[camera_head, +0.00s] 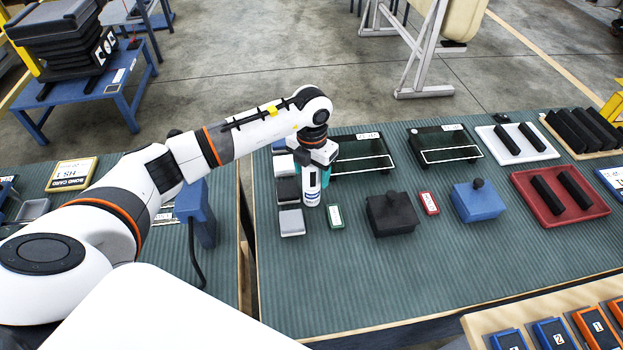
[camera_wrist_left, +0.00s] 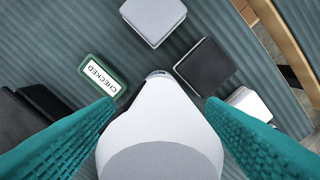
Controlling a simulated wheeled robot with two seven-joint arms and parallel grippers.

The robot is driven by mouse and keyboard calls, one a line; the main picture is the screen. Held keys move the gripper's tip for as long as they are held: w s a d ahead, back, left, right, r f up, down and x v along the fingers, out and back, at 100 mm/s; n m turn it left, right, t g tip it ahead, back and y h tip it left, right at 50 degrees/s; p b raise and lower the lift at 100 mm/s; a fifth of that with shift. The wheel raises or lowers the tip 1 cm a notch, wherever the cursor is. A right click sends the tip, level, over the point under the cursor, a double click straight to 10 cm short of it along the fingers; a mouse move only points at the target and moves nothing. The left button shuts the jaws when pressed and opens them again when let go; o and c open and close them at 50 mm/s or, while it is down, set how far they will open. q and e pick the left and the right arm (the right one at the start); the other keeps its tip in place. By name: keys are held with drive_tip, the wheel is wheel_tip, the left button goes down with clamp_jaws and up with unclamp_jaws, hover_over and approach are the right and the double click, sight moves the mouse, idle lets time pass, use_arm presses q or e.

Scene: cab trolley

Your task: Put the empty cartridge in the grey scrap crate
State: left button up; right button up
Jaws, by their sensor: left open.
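A gap shows between the cartridge and each fingertip in the left wrist view. A small grey tray (camera_head: 34,208) lies at the far left on the other table; I cannot tell whether it is the scrap crate. My right gripper is not in view.
Close by are a grey block (camera_head: 291,223), a black block (camera_head: 288,191), a green CHECKED tag (camera_wrist_left: 103,74) and a black lidded box (camera_head: 390,214). A blue lidded box (camera_head: 477,202) and red tray (camera_head: 532,213) stand further right. The mat's front is clear.

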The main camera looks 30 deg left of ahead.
use_arm(q)
drive_tip(key=c, duration=1.3)
drive_tip(key=shift+r, duration=0.1)
